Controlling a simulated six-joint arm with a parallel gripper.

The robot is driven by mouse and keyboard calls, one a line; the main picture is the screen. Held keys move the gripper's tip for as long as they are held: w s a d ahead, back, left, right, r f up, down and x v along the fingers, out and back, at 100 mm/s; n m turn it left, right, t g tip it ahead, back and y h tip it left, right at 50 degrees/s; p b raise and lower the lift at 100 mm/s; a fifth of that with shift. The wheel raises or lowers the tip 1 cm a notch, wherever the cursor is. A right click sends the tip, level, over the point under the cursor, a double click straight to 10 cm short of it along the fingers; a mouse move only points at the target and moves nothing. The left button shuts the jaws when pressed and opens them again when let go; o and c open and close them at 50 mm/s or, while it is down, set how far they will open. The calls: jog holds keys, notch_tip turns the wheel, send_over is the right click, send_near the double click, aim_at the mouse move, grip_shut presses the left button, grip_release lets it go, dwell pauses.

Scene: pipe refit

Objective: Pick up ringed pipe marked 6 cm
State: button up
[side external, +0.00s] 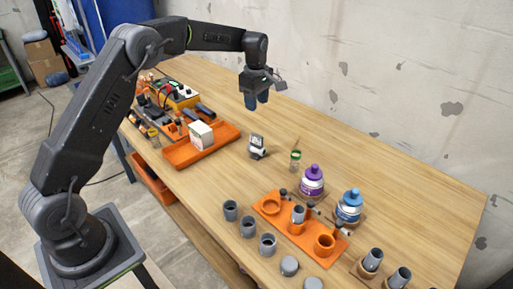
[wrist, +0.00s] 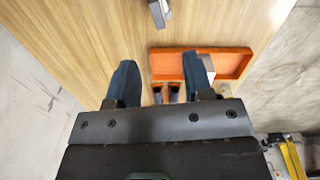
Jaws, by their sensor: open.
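My gripper (side external: 257,101) hangs open and empty above the table, well above its surface and behind the row of pipes. It also shows open in the wrist view (wrist: 160,68). Several short grey pipes stand in a row near the front edge, among them one at the left end (side external: 230,210). Another grey pipe (side external: 298,214) stands in the middle socket of an orange holder (side external: 284,229). Two more grey pipes (side external: 372,259) (side external: 399,277) stand in brown bases at the right. The markings are too small to read, so I cannot tell which is the ringed 6 cm pipe.
A purple-capped bottle (side external: 312,180) and a blue-capped bottle (side external: 349,206) stand behind the holder. An orange tray (side external: 183,155) with a white box (side external: 201,135) lies left, also in the wrist view (wrist: 238,66). A small grey-white device (side external: 257,146) stands mid-table. The back right is clear.

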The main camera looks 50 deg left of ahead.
aim_at(257, 135)
jog(key=shift+n, duration=0.5)
jog(key=f, duration=1.6)
jog(key=shift+w+a, duration=0.35)
jog(key=shift+a, duration=0.05)
jog(key=shift+c, duration=0.2)
grip_shut()
